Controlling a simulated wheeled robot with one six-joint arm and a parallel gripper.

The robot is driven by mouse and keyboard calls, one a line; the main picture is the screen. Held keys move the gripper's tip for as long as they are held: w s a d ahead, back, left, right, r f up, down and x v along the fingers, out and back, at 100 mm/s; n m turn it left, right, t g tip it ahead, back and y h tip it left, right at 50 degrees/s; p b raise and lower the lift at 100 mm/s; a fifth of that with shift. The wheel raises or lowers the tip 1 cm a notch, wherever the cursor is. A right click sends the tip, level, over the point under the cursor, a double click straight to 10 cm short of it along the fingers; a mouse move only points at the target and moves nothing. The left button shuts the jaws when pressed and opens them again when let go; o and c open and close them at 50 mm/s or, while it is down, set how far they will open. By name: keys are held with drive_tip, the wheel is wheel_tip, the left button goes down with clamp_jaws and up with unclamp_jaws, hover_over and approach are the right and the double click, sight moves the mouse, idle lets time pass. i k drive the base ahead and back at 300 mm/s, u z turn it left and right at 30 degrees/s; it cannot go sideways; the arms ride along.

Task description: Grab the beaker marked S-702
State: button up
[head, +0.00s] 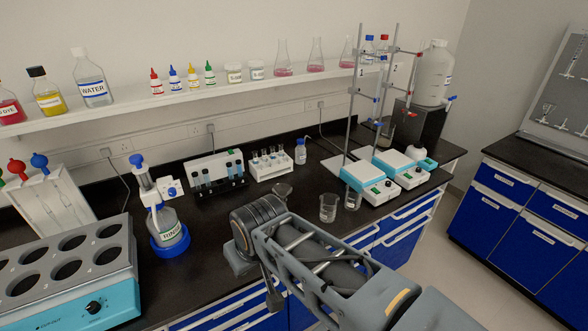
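A clear glass beaker (328,208) stands upright near the front edge of the black bench, just right of my arm. A second clear glass vessel (352,201) stands to its right, at the front of the left hotplate. My arm crosses the lower middle of the picture, in front of the bench edge. My gripper's fingers do not show, so I cannot see whether it holds anything.
Two hotplates (371,183) with tall metal stands (353,100) crowd the right end. A small glass dish (283,190) lies just behind my arm.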

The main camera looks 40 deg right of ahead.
sight(354, 190)
drive_tip(key=u, duration=2.35)
drive_tip(key=k, duration=1.6)
drive_tip(key=z, duration=1.3)
